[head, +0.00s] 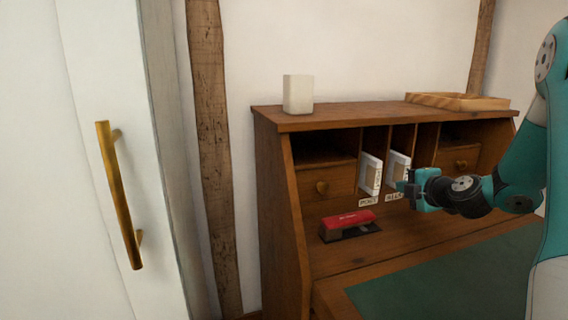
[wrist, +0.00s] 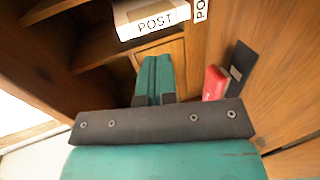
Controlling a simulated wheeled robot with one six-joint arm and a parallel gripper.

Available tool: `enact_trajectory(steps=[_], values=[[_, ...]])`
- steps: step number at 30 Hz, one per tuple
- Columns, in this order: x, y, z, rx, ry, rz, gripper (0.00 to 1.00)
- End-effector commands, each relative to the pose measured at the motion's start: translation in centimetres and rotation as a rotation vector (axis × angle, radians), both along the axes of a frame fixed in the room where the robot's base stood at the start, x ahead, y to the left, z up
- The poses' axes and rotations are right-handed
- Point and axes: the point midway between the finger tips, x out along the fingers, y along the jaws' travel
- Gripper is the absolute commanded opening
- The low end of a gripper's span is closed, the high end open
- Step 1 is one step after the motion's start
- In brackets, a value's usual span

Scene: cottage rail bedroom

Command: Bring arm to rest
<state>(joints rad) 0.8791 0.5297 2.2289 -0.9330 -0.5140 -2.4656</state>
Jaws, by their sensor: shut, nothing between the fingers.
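My gripper (head: 408,188) is in front of the pigeonholes of the wooden writing desk (head: 290,190) in the head view, with my arm reaching in from the right. In the wrist view my gripper (wrist: 155,72) has its fingers together with nothing between them. A white block of envelopes marked POST (wrist: 150,20) lies just beyond the fingertips in that view. In the head view one white bundle (head: 370,173) stands in a pigeonhole above the POST label, and another (head: 398,166) stands in the slot to its right, partly behind my gripper.
A red stapler (head: 348,222) lies on the desk's ledge below the slots. A white cup (head: 298,94) and a wooden tray (head: 458,101) stand on top. A white door with a brass handle (head: 118,195) is at the left. The green desk pad (head: 450,280) is clear.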

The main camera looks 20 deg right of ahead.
Motion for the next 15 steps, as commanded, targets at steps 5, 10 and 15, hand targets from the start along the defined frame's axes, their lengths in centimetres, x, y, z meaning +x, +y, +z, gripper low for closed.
enact_trajectory(steps=[5, 10, 15], values=[[0.0, 0.0, -1.8, 0.000, -0.001, 0.000, 0.00], [0.0, 0.0, 1.2, -0.001, -0.002, 0.000, 0.00], [0.0, 0.1, 5.2, 0.001, 0.000, 0.004, 0.00]])
